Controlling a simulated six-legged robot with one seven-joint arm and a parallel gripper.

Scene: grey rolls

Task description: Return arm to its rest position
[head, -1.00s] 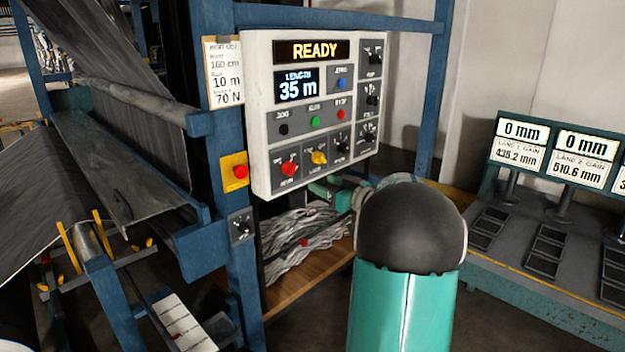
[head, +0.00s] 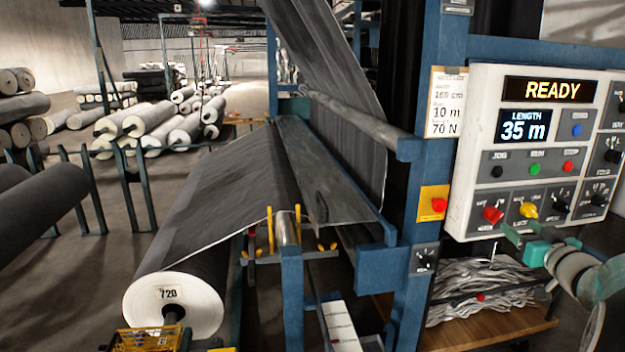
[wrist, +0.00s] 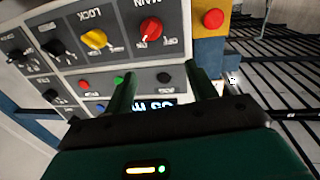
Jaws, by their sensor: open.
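My gripper (head: 518,236) shows at the right of the head view, just in front of the lower edge of the control panel (head: 472,190). My teal and grey arm runs off to the right edge. In the wrist view my gripper (wrist: 162,78) has its two dark fingers apart with nothing held between them. The panel (wrist: 140,58) appears upside down beyond them, with a red knob (wrist: 151,29) and a yellow knob (wrist: 94,39). The panel reads READY and 35 m. I cannot tell whether a finger touches it.
A blue frame post (head: 415,290) carries a red button on a yellow plate (head: 433,204). A large grey roll (head: 178,305) feeds cloth at the centre left. Bare floor (head: 85,285) lies at the left.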

